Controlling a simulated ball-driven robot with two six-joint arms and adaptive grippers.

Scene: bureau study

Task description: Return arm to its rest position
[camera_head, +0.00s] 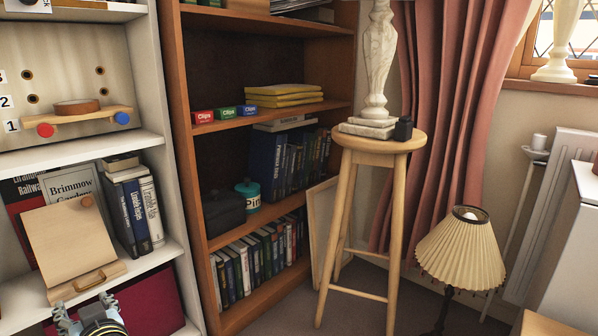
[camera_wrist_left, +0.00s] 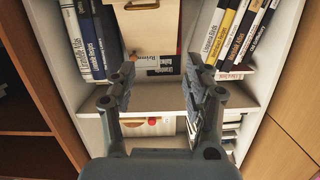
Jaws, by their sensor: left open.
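My left gripper (camera_head: 90,312) shows at the bottom left of the head view, in front of the white bookcase and just below the wooden board (camera_head: 68,243) with a handle. In the left wrist view its two fingers (camera_wrist_left: 160,78) stand apart, with nothing between them. The board (camera_wrist_left: 152,32) and a shelf edge show beyond the fingers. My right gripper is in neither view.
The white bookcase (camera_head: 150,138) holds several books (camera_head: 133,208) beside the board. A brown bookcase (camera_head: 180,150) stands to its right. Further right are a wooden stool (camera_head: 383,147) bearing a pale column-shaped object and a pleated lamp (camera_head: 462,250).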

